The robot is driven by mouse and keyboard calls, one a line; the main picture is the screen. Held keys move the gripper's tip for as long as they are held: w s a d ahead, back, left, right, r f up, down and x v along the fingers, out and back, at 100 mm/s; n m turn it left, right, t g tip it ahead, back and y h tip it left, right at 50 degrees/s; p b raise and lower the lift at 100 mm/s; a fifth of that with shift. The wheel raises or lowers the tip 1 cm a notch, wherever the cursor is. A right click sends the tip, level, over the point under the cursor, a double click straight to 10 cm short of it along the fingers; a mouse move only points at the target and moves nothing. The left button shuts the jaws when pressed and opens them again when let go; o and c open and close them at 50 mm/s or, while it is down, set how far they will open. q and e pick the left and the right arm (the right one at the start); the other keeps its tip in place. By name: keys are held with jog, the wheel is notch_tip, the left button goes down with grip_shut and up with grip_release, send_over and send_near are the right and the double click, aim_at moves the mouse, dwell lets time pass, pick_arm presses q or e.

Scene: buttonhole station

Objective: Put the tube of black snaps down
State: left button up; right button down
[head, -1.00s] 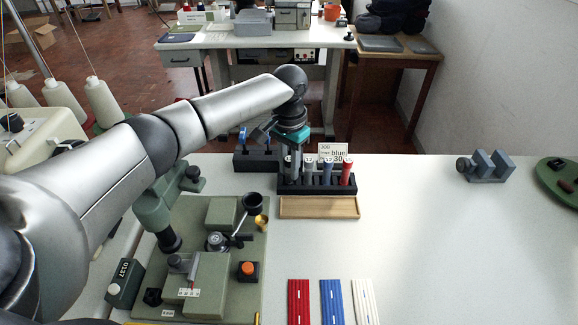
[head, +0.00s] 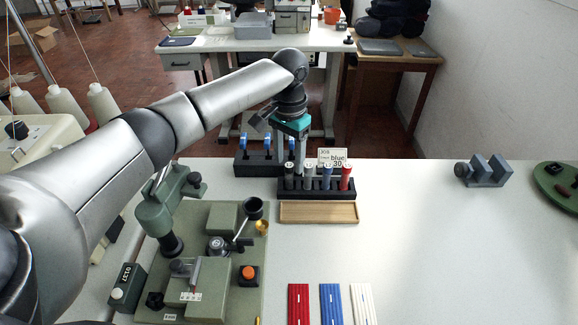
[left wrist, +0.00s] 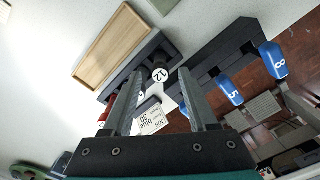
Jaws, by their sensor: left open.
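The tube of black snaps (head: 289,180) stands upright in the leftmost place of the black rack (head: 318,195) in the head view. In the left wrist view its round cap marked 12 (left wrist: 160,75) shows between the fingertips, apart from them. My left gripper (head: 299,168) is open and empty, fingers pointing down just above the rack's left end. A grey tube (head: 309,180), a blue tube (head: 327,180) and a red tube (head: 346,180) stand to its right. My right gripper is not in view.
A wooden tray (head: 318,212) lies in front of the rack. A dark block with blue-handled tools (head: 258,168) stands behind left. A card reading "blue 30" (head: 333,158) is behind the rack. A green press (head: 222,270) is front left. The table's right middle is clear.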

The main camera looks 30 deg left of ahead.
pick_arm(q)
notch_tip(320, 180, up, 8)
jog(key=shift+f+p, duration=0.2)
jog(key=shift+p, duration=0.55)
dwell(0.9)
